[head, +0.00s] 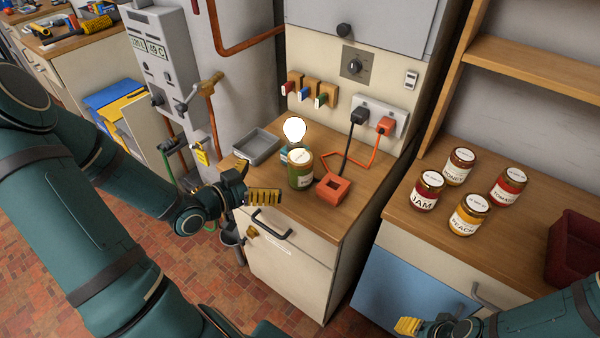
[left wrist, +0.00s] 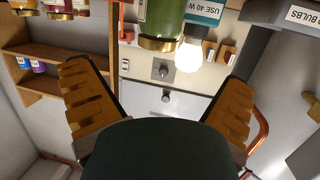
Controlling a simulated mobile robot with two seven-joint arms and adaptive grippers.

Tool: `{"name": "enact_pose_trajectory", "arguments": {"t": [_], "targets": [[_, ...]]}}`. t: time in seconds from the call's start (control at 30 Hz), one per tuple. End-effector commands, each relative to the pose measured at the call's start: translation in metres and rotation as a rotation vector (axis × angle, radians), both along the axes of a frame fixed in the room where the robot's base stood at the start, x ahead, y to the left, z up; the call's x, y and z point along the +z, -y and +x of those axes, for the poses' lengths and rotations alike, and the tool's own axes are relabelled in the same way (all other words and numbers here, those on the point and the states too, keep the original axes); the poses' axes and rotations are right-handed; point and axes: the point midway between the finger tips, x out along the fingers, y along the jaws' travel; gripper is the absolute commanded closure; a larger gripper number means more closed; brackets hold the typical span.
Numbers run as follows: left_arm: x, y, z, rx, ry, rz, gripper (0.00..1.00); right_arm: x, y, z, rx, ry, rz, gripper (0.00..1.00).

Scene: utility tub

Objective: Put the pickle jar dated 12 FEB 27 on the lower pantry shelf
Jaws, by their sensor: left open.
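A green jar (head: 301,177) with a white-topped lid stands upright on the wooden cabinet top; its label is partly turned away and I cannot read a date. In the left wrist view the green jar (left wrist: 163,18) shows upside down at the top, beyond the fingers. My left gripper (head: 263,197) is open and empty at the cabinet's front edge, left of and in front of the jar, apart from it. My right gripper (head: 408,326) is at the bottom of the head view; its fingers are mostly hidden. Wooden shelving (head: 530,65) stands at upper right.
A lit bulb (head: 294,130) stands just behind the jar. An orange square block (head: 333,188) with a cord is right of it, and a grey tray (head: 256,147) behind left. Jam (head: 427,190), honey (head: 459,166), tomato (head: 507,187) and peach (head: 469,214) jars stand on the right counter near a dark red bin (head: 578,250).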

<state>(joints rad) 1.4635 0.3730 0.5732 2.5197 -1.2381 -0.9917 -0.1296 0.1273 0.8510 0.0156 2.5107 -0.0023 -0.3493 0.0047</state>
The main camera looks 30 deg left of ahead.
Motion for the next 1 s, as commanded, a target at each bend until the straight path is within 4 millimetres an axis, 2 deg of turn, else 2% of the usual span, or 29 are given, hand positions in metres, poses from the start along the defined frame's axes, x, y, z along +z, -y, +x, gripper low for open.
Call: {"name": "enact_pose_trajectory", "arguments": {"t": [0.1, 0.3, 0.57, 0.8, 1.0], "targets": [[-0.007, 0.008, 0.023, -0.004, 0.001, -0.003, 0.00, -0.010, 0.000, 0.002, 0.000, 0.004, -0.001, 0.53], [-0.014, 0.016, 0.054, -0.003, 0.001, -0.002, 0.00, -0.018, 0.000, 0.003, -0.002, 0.009, -0.001, 0.53], [-0.017, 0.021, 0.071, -0.002, -0.002, -0.002, 0.00, -0.023, 0.001, 0.005, -0.003, 0.010, -0.002, 0.53], [-0.026, 0.031, 0.102, -0.001, -0.001, -0.003, 0.00, -0.037, 0.001, 0.007, -0.005, 0.017, -0.003, 0.53], [-0.027, 0.034, 0.114, -0.001, -0.003, -0.002, 0.00, -0.039, 0.001, 0.008, -0.005, 0.019, -0.004, 0.53]]}}
